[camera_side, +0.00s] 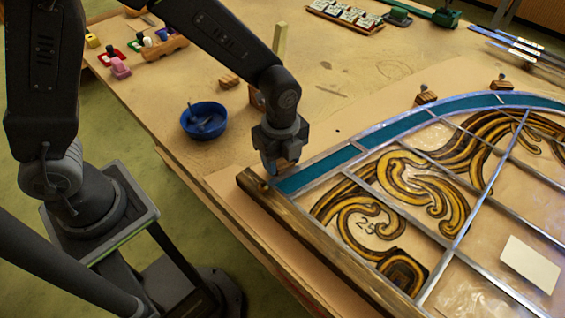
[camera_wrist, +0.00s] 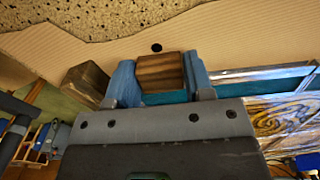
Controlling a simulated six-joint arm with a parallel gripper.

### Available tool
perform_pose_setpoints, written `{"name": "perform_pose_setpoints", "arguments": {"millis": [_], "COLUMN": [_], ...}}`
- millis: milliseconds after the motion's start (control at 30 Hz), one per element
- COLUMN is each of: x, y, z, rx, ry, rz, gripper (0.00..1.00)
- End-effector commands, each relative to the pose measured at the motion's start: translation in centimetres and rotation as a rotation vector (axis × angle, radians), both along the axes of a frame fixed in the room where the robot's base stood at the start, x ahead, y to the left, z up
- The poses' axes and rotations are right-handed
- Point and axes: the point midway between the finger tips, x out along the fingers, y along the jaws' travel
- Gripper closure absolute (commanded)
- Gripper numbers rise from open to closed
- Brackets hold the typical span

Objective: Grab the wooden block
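A small brown wooden block (camera_wrist: 160,72) sits between the two blue fingers of my gripper (camera_wrist: 161,80) in the wrist view. The fingers appear to touch it on both sides, so my gripper looks shut on it. In the side view my gripper (camera_side: 280,163) points down at the near left corner of the leaded panel (camera_side: 440,200), by the end of a wooden batten. Only a sliver of the block shows there, between the fingers. I cannot tell whether the block touches the surface below.
The long wooden batten (camera_side: 300,235) lies along the panel's near edge; its end (camera_wrist: 86,82) shows left of the fingers. A blue bowl (camera_side: 204,120), small wooden blocks (camera_side: 229,79) and an upright stick (camera_side: 280,38) stand behind. Metal strips (camera_side: 520,48) lie at the far right.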

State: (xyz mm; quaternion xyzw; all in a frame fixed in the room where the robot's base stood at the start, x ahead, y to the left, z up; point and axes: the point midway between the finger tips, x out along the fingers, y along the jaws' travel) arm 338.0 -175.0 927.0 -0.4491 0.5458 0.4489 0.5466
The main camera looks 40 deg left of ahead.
Motion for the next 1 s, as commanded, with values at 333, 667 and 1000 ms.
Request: {"name": "perform_pose_setpoints", "arguments": {"millis": [333, 667, 1000], "x": [0.0, 0.1, -0.1], "y": [0.0, 0.0, 3.1], "z": [0.0, 1.0, 6.0], "rx": [0.0, -0.002, -0.002], "ry": [0.0, -0.003, -0.004], "rz": [0.0, 0.0, 0.007], "gripper": [0.78, 0.78, 0.78]}}
